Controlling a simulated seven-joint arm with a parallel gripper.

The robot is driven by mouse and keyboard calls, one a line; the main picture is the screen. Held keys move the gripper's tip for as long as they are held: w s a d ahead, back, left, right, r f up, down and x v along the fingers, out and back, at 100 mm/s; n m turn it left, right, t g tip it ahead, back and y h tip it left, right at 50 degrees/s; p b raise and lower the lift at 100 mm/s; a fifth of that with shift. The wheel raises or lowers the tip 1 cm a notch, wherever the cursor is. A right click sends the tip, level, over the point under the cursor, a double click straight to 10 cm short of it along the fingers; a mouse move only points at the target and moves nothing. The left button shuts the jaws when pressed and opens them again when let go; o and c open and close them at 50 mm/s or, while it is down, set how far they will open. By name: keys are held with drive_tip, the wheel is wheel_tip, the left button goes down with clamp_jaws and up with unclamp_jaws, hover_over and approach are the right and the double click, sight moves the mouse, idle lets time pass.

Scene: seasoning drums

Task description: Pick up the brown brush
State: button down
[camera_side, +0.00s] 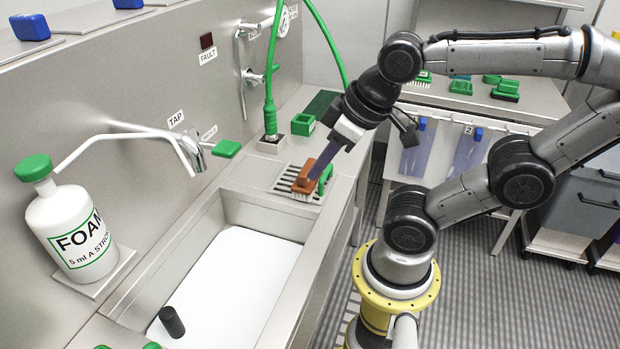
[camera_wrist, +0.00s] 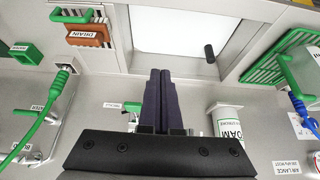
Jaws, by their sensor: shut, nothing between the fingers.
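The brown brush (camera_side: 303,179) sits bristles down on a slatted rack at the far end of the sink. In the wrist view the brown brush (camera_wrist: 88,36) is at the upper left, marked DRAIN, beside a green brush (camera_wrist: 72,15). My gripper (camera_side: 314,174) is shut and empty, its dark purple fingers pointing down. In the side view the fingertips overlap the brown brush's right edge. In the wrist view my gripper (camera_wrist: 160,72) is clearly to the right of the brush, with a gap between them.
The rack (camera_side: 283,184) has a green brush (camera_side: 326,176) beside the brown one. A green hose (camera_side: 270,110) rises behind it. The sink basin (camera_side: 240,270) holds white liquid or a white floor and a dark cylinder (camera_side: 172,322). A FOAM bottle (camera_side: 70,232) stands at left.

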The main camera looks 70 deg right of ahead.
drive_tip(key=c, duration=0.9)
unclamp_jaws()
drive_tip(key=n+g+h, duration=0.4)
drive_tip(key=n+g, duration=0.2)
drive_tip(key=n, duration=1.2)
hover_over(307, 166)
drive_tip(key=a, duration=0.2)
wheel_tip(307, 166, down, 10)
drive_tip(key=shift+s+d, duration=0.15)
drive_tip(key=shift+h, duration=0.3)
drive_tip(key=shift+a+x, duration=0.15)
drive_tip(key=shift+x, duration=1.3)
drive_tip(key=shift+a+x, duration=0.15)
drive_tip(key=shift+x, duration=1.3)
